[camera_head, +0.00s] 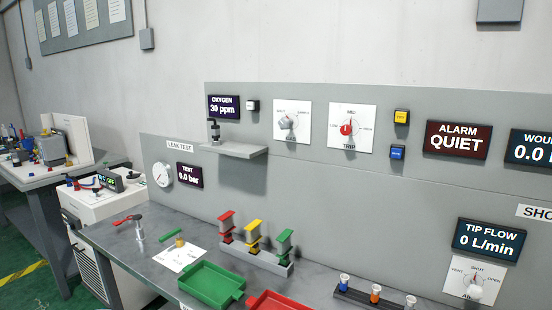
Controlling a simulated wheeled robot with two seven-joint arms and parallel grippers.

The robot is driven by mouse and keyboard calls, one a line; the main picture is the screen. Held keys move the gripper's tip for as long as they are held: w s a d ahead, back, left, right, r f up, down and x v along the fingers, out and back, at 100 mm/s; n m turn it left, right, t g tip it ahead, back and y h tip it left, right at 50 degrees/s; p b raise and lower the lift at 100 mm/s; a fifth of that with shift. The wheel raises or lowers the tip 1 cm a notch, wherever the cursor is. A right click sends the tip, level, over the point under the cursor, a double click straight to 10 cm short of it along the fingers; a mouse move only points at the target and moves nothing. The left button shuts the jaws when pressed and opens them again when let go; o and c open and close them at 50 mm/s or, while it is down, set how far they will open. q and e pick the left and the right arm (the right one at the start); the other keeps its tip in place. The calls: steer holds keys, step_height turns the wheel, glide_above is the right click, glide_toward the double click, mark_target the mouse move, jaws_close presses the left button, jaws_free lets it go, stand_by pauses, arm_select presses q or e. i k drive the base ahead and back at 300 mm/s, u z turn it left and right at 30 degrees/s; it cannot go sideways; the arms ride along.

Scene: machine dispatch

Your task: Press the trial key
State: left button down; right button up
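Several small keys show on the grey back panel (300,170). A yellow key (401,117) sits right of the TRIP dial, with a blue key (397,152) below it. A white key (252,105) in a dark frame sits right of the OXYGEN display. The lettering on the yellow and blue keys is too small to read surely, so I cannot tell which is the trial key. Neither of my grippers is in view.
The OXYGEN display (224,106) reads 30 ppm and the ALARM display (457,140) reads QUIET. The TRIP dial (352,128) has a red knob. A small shelf (235,149) juts out. Below, the bench holds a green tray (212,285) and a red tray (275,302).

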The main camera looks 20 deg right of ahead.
mark_target(401, 116)
steer(key=k, duration=0.5)
steer(key=z, duration=1.2)
steer(key=i, duration=0.25)
steer(key=u, duration=0.05)
